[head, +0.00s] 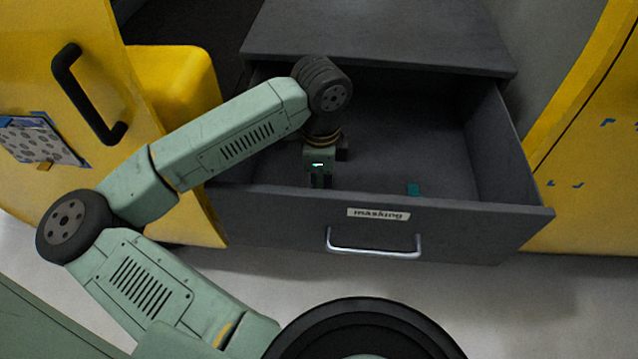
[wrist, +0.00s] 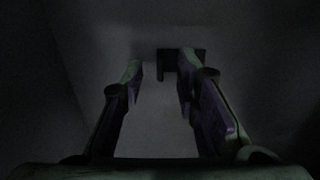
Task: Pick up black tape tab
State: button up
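My gripper (head: 320,181) reaches down into the open grey drawer (head: 490,212), behind its front panel. In the wrist view its two fingers (wrist: 161,68) stand apart with a gap between them, and nothing is held. A small black piece (wrist: 171,54), likely the black tape tab, lies beyond the fingertips near the right finger, which partly hides it. It is apart from the left finger; I cannot tell whether it touches the right one. In the head view I cannot make out the black tab in the dark drawer.
A small teal piece (head: 413,188) lies in the drawer to the right of my gripper. The drawer front has a "masking" label (head: 378,214) and a metal handle (head: 373,250). A yellow door (head: 90,75) with a black handle is at left. The drawer's right side is largely clear.

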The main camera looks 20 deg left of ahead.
jog(key=shift+f, duration=0.35)
jog(key=shift+c, duration=0.3)
grip_shut()
jog(key=shift+r, duration=0.1)
